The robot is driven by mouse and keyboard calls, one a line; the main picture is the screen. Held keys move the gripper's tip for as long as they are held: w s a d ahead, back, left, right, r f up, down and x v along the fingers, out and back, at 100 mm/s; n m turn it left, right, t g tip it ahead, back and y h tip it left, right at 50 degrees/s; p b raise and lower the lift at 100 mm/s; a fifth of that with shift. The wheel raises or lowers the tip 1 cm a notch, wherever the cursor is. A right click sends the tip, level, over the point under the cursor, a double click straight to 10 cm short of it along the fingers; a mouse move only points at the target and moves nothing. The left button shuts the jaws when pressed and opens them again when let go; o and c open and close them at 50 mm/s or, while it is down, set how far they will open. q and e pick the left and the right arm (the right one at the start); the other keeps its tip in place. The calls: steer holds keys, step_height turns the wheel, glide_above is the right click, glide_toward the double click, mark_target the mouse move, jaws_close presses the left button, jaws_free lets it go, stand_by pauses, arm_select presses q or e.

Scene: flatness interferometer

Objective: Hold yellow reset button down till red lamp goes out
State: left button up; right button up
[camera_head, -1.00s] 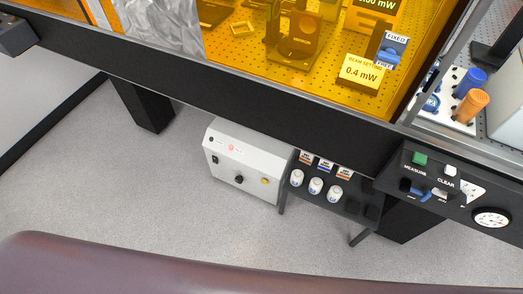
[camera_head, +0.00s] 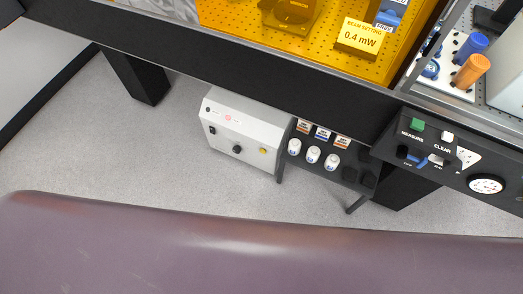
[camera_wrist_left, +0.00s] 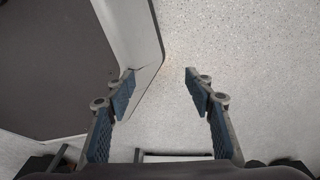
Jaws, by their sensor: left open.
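The yellow reset button (camera_head: 263,151) is on the front of a white box (camera_head: 245,131) on the floor under the bench. A black knob (camera_head: 237,149) is left of it. My left gripper (camera_wrist_left: 157,88) shows only in the left wrist view, open and empty, over grey speckled floor. The button is not recognisable there. My right gripper is in neither current view.
A black bench edge (camera_head: 200,62) runs above the box. A low rack (camera_head: 325,169) with several white bottles stands right of it. A control panel (camera_head: 435,150) with green and white buttons hangs further right. Floor in front of the box is clear.

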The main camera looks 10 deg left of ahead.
stand_by(0.3)
arm_select(q)
jaws_close()
stand_by(1.4)
